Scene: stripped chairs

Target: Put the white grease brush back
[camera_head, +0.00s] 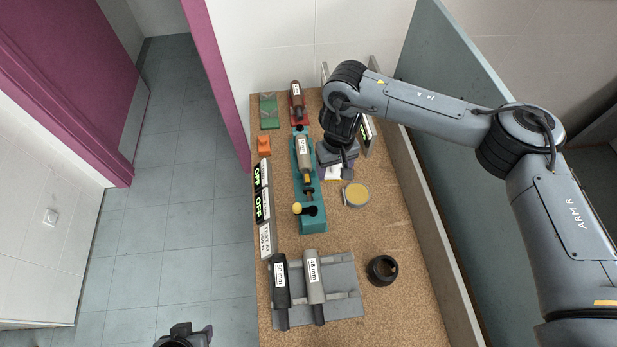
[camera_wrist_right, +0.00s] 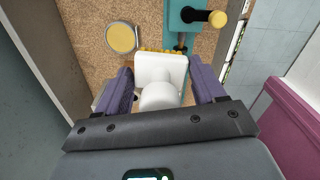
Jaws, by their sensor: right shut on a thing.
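The white grease brush (camera_wrist_right: 160,72) is between the purple-grey fingers of my right gripper (camera_wrist_right: 163,88) in the right wrist view, with a yellowish bristle edge showing at its far side. In the head view my right gripper (camera_head: 335,170) is over the right part of the cork board, and a little of the white brush shows beneath it. A round tin with a yellow top (camera_head: 356,194) lies just below and right of the gripper; it also shows in the wrist view (camera_wrist_right: 121,37). Part of my left gripper (camera_head: 183,337) shows at the bottom edge, its jaws unclear.
A teal fixture (camera_head: 313,222) with a labelled cylinder and yellow knob (camera_head: 297,208) stands left of the right gripper. A grey rack (camera_head: 345,285) holds two labelled cylinders. A black ring (camera_head: 382,270) sits right of it. The cork board (camera_head: 400,315) is bare at lower right.

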